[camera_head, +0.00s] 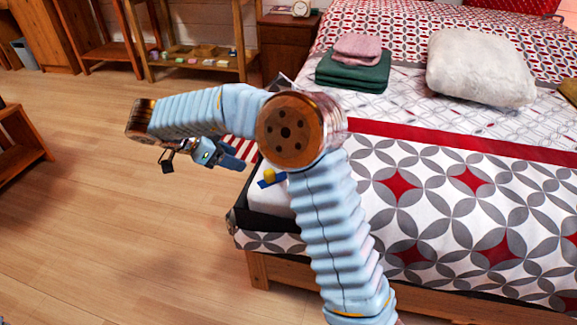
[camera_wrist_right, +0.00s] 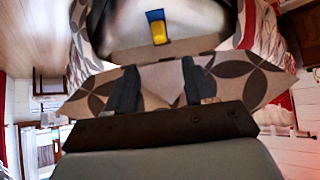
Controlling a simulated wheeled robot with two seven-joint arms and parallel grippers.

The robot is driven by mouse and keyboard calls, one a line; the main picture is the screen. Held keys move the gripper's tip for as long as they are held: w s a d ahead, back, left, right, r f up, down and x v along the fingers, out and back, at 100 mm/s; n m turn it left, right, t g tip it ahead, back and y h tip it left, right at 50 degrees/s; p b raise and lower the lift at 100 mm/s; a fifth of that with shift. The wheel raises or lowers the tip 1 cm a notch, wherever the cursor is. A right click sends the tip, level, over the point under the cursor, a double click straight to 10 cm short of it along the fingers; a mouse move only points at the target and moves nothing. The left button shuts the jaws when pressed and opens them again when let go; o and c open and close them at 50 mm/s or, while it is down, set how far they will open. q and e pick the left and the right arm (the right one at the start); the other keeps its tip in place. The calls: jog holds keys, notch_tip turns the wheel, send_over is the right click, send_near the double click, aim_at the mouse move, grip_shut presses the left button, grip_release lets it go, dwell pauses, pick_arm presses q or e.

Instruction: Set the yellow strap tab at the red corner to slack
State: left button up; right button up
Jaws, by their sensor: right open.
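The yellow strap tab (camera_head: 270,174) sits on a blue strap piece (camera_head: 266,183) at the near left corner of the bed, just left of my arm. In the right wrist view the yellow tab (camera_wrist_right: 160,33) is ahead of my fingers, with the blue piece (camera_wrist_right: 155,15) at its end. My right gripper (camera_wrist_right: 158,88) is open, with its two dark fingers apart and nothing between them. In the head view my right gripper (camera_head: 223,158) is left of the tab, apart from it. A red-and-white striped patch (camera_head: 241,150) shows partly behind my arm. My left gripper is out of view.
The bed (camera_head: 430,215) with its patterned cover fills the right side. Folded green and pink cloths (camera_head: 354,70) and a white pillow (camera_head: 480,68) lie on it. A low wooden shelf (camera_head: 195,62) with small items stands at the back.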

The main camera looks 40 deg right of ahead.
aim_at(268, 171)
jog(key=b+x, duration=0.2)
jog(key=x, duration=1.2)
jog(key=shift+r, duration=0.1)
jog(key=shift+c, duration=0.4)
grip_shut()
